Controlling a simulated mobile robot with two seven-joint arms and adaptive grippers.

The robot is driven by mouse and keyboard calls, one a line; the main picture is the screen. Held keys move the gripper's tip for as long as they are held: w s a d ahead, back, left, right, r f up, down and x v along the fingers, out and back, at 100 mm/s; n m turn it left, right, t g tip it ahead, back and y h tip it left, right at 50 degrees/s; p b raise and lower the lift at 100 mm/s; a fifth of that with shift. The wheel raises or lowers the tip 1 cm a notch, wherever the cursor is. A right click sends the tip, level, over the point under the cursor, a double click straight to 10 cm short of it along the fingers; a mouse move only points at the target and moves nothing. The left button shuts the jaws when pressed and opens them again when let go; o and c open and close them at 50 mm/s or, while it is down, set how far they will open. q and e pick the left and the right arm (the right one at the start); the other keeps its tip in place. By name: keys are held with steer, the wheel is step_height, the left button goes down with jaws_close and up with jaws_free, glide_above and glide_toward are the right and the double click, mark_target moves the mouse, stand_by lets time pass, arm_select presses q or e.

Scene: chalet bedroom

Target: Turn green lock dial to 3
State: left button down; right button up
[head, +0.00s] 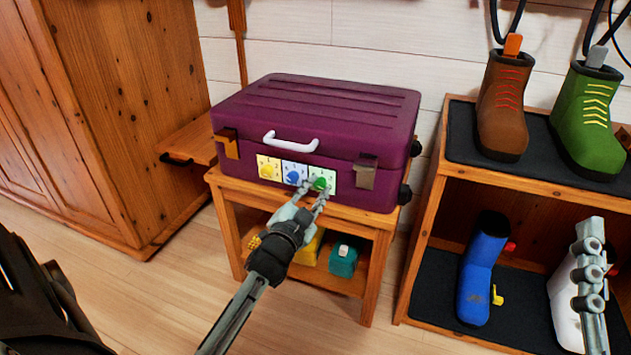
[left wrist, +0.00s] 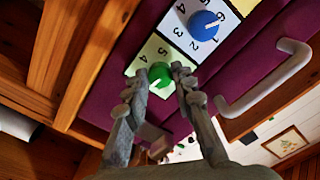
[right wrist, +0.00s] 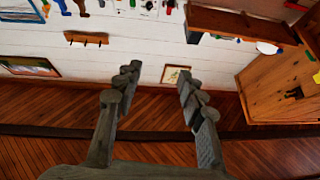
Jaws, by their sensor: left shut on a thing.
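The green lock dial (head: 320,184) sits on a pale plate at the right of a row of three dials on the front of a purple suitcase (head: 330,105). My left gripper (head: 314,190) has its fingertips on either side of the green dial. In the left wrist view the green dial (left wrist: 160,74) shows between the two fingertips, with the numbers 4 and 5 near it. I cannot tell which number its mark points at. My right gripper (right wrist: 157,82) is open and empty, away from the suitcase.
A blue dial (head: 294,177) and a yellow dial (head: 267,171) are left of the green one. A white handle (head: 290,144) and two latches are on the suitcase, which lies on a wooden stand (head: 376,222). A boot shelf (head: 428,230) stands at right, a wooden wardrobe (head: 130,90) at left.

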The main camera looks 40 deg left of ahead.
arm_select(q)
steer(key=m+p, duration=0.1)
steer(key=m, duration=0.2)
steer(key=shift+m+p, duration=0.35)
steer(key=shift+m, duration=0.15)
arm_select(e)
step_height(320, 180, down, 7)
steer(key=w+g+h, duration=0.1)
steer(key=w+g, duration=0.1)
steer(key=g, duration=0.2)
steer(key=shift+w+d+h, duration=0.15)
steer(key=shift+d+h, duration=0.05)
steer(key=shift+h, duration=0.2)
arm_select(q)
steer(key=c, duration=1.3)
jaws_free()
steer(key=shift+o, duration=0.2)
steer(key=v, duration=1.2)
steer(key=shift+d, duration=0.15)
arm_select(e)
steer(key=shift+d, duration=0.1)
